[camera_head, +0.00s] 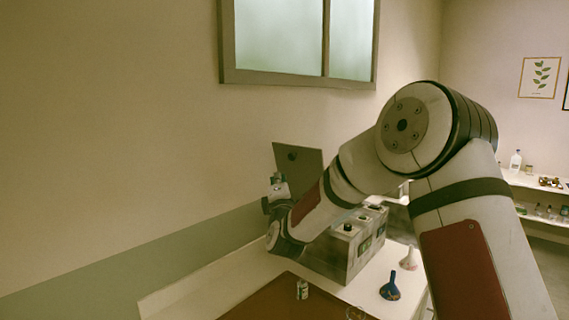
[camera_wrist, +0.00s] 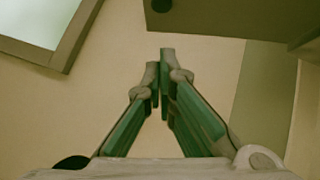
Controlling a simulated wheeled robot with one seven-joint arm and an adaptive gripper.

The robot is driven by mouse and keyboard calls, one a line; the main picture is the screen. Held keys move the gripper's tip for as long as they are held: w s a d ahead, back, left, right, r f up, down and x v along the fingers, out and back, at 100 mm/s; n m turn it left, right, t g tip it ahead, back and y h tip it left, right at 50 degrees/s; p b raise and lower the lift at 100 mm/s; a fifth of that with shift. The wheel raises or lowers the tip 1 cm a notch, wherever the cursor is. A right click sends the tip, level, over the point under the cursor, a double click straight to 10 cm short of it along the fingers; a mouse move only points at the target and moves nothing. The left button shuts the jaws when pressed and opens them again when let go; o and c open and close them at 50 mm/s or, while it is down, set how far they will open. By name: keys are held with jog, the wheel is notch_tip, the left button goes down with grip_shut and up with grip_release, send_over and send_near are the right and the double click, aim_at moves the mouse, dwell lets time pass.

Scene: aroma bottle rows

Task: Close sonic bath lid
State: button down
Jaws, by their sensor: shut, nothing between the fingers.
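The sonic bath (camera_head: 338,258) is a grey metal box on the bench, partly hidden behind my arm. Its lid (camera_head: 308,162) stands raised at the back left as a flat grey panel with a dark round knob. In the wrist view the lid (camera_wrist: 225,18) crosses the top right, with the knob at its left end. My gripper (camera_head: 277,180) is at the lid's lower left in the head view, pointing up. In the wrist view its green-sided fingers (camera_wrist: 160,60) are shut and empty, with the tips below the lid's edge in the picture; contact cannot be told.
A blue funnel (camera_head: 390,290) and a pale funnel (camera_head: 409,260) stand right of the bath. A small bottle (camera_head: 302,289) stands at the brown mat (camera_head: 265,304) in front. The wall with a window (camera_head: 280,40) is behind. Shelves with bottles stand far right.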

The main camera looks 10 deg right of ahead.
jog(key=w+d+r, duration=0.2)
jog(key=w+d, duration=0.1)
jog(key=w, duration=0.4)
jog(key=shift+w+d+r+p, duration=0.3)
jog(key=shift+w+d+p, duration=0.05)
jog(key=shift+p, duration=0.1)
jog(key=shift+w+d+f+g+y+b, duration=0.15)
jog(key=shift+w+f+g+y+b, duration=0.2)
jog(key=shift+w+g+b, duration=0.3)
jog(key=shift+w+d+m, duration=0.1)
jog(key=shift+w+m, duration=0.1)
jog(key=shift+m, duration=0.1)
